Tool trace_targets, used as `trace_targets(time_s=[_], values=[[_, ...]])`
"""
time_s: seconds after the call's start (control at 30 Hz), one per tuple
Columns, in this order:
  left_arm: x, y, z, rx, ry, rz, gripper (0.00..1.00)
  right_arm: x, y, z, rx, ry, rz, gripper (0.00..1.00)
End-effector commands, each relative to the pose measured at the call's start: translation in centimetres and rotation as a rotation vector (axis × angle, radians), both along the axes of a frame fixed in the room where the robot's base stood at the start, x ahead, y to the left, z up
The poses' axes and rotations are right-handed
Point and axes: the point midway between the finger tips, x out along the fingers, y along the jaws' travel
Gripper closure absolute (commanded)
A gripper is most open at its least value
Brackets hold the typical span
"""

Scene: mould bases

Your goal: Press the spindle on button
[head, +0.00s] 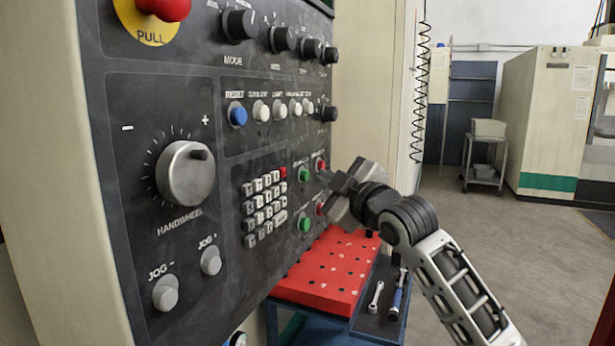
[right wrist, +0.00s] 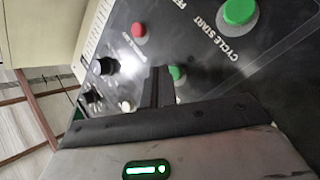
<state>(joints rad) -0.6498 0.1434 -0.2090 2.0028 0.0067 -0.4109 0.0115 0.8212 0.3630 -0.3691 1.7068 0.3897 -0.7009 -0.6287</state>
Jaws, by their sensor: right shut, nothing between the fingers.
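The control panel (head: 235,150) has two pairs of green and red buttons right of its keypad. The upper green button (head: 304,174) appears to be the spindle on button; its label is too small to read. In the right wrist view this green button (right wrist: 177,73) is partly hidden behind my fingers. My right gripper (head: 325,177) is shut and empty, its tips close to the panel near the upper pair. In the right wrist view the fingertips (right wrist: 158,72) overlap the button's edge; I cannot tell if they touch it. My left gripper is not in view.
The upper red button (head: 320,164) sits beside the tips. Below are the green cycle start button (right wrist: 240,12) and another red button (head: 320,208). Open floor lies to the right.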

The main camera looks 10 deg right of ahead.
Motion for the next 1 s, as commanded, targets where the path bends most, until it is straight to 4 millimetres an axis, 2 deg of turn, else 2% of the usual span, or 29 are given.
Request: trace_targets(time_s=[1.0], values=[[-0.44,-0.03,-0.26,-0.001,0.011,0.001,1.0,0.0,-0.03,-0.01,0.0,0.0,0.0,1.0]])
